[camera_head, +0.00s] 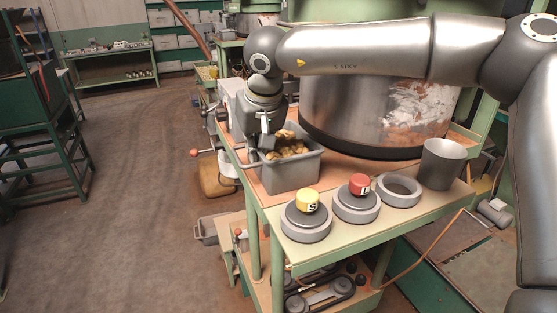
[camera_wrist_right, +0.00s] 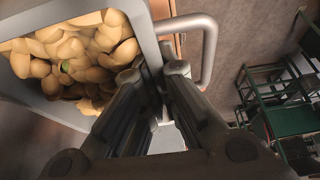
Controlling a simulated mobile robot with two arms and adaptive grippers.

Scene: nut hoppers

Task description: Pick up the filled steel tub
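The steel tub (camera_head: 291,175) is a grey rectangular bin standing upright on the bench beside the hopper. It is filled with tan nuts (camera_head: 288,147), which also show in the right wrist view (camera_wrist_right: 68,57). My right gripper (camera_head: 268,143) points down at the tub's left side. In the right wrist view its two fingertips (camera_wrist_right: 154,72) are apart, one at the tub's inner side, the other outside by the bar handle (camera_wrist_right: 209,48). The tub's rim lies between them, and contact with it is not clear. My left gripper is out of view.
A yellow button (camera_head: 307,201) and a red button (camera_head: 359,185) stand on round bases at the bench's front. A grey ring (camera_head: 398,189) and a steel cup (camera_head: 441,164) are to their right. The large steel hopper (camera_head: 370,115) stands behind. Open floor lies left.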

